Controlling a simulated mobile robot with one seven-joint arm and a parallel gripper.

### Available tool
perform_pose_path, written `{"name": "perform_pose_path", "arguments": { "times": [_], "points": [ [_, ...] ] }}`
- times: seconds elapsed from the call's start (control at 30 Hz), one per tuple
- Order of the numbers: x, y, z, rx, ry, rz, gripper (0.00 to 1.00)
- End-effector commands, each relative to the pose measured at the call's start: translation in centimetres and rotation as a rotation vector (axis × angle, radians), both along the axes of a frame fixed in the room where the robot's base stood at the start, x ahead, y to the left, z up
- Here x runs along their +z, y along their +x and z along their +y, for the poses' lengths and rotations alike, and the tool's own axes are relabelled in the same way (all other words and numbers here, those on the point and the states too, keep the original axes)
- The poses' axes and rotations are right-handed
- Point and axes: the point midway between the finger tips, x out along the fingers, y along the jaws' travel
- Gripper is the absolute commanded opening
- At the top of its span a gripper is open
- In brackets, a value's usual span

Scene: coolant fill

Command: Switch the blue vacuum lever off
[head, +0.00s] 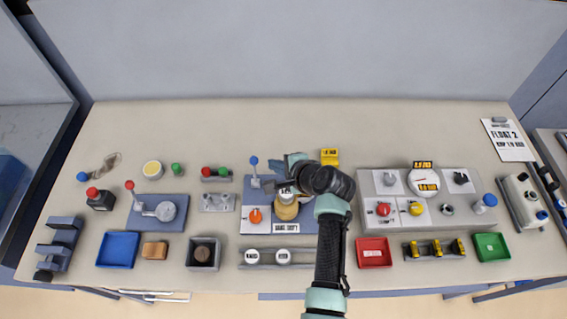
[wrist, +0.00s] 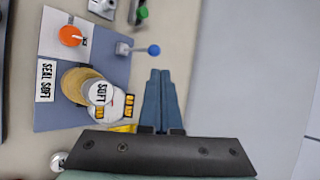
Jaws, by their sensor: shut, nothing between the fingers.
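The blue vacuum lever (head: 254,163) is a thin grey rod with a blue ball on the back left of a blue-grey panel (head: 310,226). In the head view its ball points toward the back wall. In the wrist view the lever (wrist: 153,50) shows its ball and grey base just beyond my fingertips, to their upper left. My gripper (head: 276,167) is just right of the lever in the head view. In the wrist view my gripper (wrist: 160,72) has its two blue fingers together, with nothing between them. A small gap shows between fingertips and ball.
The panel also holds an orange knob (head: 255,215) and a tan round canister with a white gauge (head: 286,198), close beside my gripper. Red and green knobs (head: 216,172) stand left of the lever. A yellow block (head: 330,157) lies to the right. The table behind the panel is clear.

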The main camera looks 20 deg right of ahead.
Motion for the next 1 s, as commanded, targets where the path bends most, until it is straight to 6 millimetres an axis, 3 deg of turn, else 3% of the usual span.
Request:
{"name": "perform_pose_path", "arguments": {
  "times": [0.37, 1.0],
  "points": [
    [2.6, -2.1, -1.2, -0.002, 0.0, 0.002, 0.0],
    [2.8, -2.2, -1.2, -0.001, 0.0, 0.001, 0.0]
  ]
}}
